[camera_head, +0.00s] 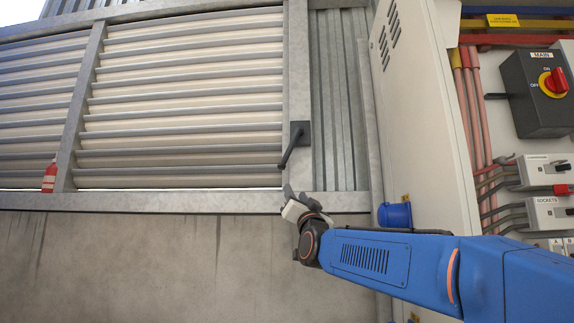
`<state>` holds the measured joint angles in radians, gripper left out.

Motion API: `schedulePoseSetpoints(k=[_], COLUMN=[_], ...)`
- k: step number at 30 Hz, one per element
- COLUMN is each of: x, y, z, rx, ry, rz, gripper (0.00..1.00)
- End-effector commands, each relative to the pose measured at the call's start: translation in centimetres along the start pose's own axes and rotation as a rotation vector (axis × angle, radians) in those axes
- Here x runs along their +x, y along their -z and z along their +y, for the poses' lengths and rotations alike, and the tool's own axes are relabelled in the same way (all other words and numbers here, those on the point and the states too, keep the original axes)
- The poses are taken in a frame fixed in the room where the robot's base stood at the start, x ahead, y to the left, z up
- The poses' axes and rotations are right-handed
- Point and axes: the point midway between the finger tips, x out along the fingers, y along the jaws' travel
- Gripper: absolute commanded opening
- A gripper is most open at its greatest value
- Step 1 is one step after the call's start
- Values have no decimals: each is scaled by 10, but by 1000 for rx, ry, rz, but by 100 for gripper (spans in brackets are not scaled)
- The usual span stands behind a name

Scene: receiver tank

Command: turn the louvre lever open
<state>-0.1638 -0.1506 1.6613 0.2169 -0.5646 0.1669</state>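The louvre lever (291,152) is a dark handle on a dark square plate, mounted on the metal post right of the louvres. It slants down and to the left from its plate. The louvre slats (180,100) lie in a grey frame, with gaps showing between them. My gripper (290,200) is at the end of my blue arm, just below the lever's lower end, in front of the frame's bottom rail. It looks apart from the lever, though depth is hard to judge. Its fingers are small and partly hidden, so their opening is unclear.
A red bottle-like object (49,177) stands on the ledge at the left. An open white cabinet door (415,110) stands right of the lever. Beyond it are a main switch (540,92), pipes and socket boxes. A blue fitting (395,214) sits near my arm. The concrete wall below is bare.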

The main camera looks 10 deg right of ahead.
Motion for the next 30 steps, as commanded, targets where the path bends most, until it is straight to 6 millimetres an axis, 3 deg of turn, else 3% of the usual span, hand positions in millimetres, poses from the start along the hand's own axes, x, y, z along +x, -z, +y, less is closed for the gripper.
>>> schedulePoseSetpoints(k=[5,11,30], x=[20,34,135], y=[20,23,35], z=[-10,-11,-12], rx=[29,32,31], ry=[21,23,23], rz=[106,119,117], gripper=[36,36,36])
